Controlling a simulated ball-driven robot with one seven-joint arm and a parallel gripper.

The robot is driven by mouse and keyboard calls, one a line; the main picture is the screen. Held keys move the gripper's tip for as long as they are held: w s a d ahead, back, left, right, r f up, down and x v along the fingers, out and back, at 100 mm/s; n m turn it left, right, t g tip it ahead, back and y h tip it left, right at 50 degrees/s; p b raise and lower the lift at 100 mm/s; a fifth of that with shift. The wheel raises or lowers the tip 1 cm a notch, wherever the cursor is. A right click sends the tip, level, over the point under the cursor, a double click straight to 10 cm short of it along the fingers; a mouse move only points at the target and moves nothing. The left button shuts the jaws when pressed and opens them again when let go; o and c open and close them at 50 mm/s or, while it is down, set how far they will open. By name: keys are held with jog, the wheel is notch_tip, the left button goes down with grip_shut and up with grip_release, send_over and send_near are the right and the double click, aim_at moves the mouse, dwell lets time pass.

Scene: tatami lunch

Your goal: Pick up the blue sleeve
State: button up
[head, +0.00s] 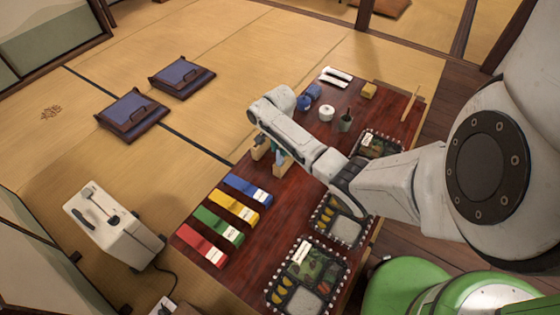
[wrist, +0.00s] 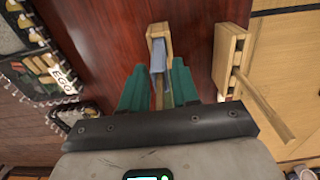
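The blue sleeve (head: 246,188) is a flat strip with a white label at one end. It lies on the dark red table in the head view, at the upper end of a row of coloured sleeves. My gripper (head: 277,160) is above the table beyond the blue sleeve, by small wooden stands. In the wrist view, the teal fingers of my gripper (wrist: 159,88) are apart, with a wooden stand (wrist: 159,34) and a grey-blue piece showing between them. I cannot tell whether the fingers touch it. The blue sleeve is not seen in the wrist view.
Yellow (head: 235,207), green (head: 218,226) and red (head: 202,245) sleeves lie beside the blue one. Bento boxes (head: 307,274) line the table's right side. A second wooden stand (wrist: 230,60) with a peg is close to my gripper. A white cup (head: 326,113) stands farther back.

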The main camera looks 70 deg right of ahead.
grip_shut()
jog(key=shift+r, duration=0.1)
dwell(0.4)
